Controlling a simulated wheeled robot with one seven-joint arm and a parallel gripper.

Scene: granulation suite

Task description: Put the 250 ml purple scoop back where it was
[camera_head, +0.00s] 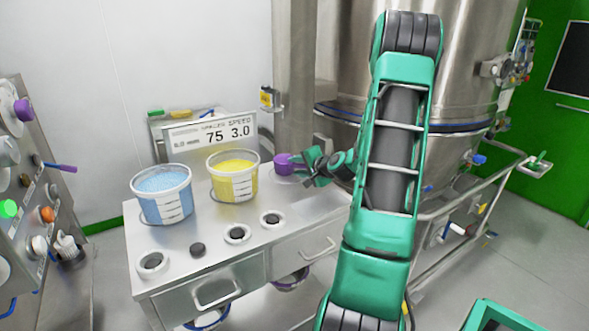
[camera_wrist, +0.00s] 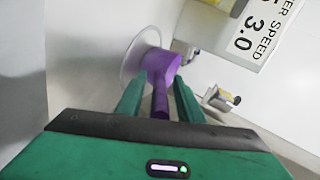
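The purple scoop (camera_head: 284,163) is at the back right corner of the steel counter, by a pale round piece. In the wrist view the scoop (camera_wrist: 160,68) has its cup against a white round disc (camera_wrist: 131,58), its handle pointing back toward my gripper. My gripper (camera_head: 307,167) reaches in from the right at the scoop. In the wrist view the fingers (camera_wrist: 161,82) stand on either side of the handle, with gaps visible beside it, so they look open. The volume mark on the scoop cannot be read.
A tub of blue granules (camera_head: 163,195) and a tub of yellow granules (camera_head: 233,178) stand on the counter (camera_head: 215,218), left of the scoop. A display sign (camera_head: 212,134) is behind them. Round holes line the counter front. A large steel vessel (camera_head: 345,65) stands behind my arm.

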